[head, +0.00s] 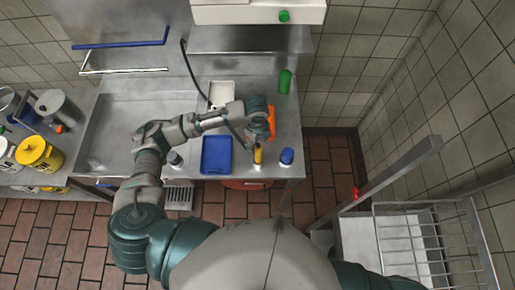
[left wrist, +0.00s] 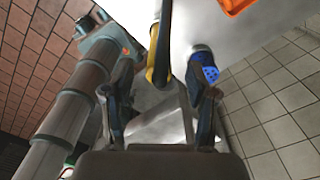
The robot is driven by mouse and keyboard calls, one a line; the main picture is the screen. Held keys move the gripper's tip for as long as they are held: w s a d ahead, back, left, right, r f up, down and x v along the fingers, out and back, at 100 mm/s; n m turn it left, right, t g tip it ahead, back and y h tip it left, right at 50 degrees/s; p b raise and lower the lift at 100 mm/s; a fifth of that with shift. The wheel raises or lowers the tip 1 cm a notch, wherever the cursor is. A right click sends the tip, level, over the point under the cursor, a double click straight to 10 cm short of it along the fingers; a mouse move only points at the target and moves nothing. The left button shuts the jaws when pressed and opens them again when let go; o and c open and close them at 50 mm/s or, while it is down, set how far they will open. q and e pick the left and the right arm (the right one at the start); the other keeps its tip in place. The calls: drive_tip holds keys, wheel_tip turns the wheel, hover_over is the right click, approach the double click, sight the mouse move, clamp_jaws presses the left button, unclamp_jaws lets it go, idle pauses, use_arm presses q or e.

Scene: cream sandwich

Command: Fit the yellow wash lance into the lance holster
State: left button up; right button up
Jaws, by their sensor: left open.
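The yellow wash lance (head: 258,155) is near the front edge of the steel counter, at the right part, with a dark hose running close to it. In the left wrist view the lance (left wrist: 157,62) is yellow with black parts and shows beyond the fingers, apart from them. My left gripper (head: 258,122) is above the counter just behind the lance; its fingers (left wrist: 160,103) are spread and empty in the left wrist view. I cannot tell which thing is the lance holster. My right gripper is not in view.
A blue tray (head: 216,168) lies left of the lance and a blue-topped item (head: 287,157) right of it. An orange thing (head: 271,122) is beside my gripper. A wire rack (head: 418,240) is at right.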

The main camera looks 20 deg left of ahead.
use_arm(q)
drive_tip(key=shift+r, duration=1.6)
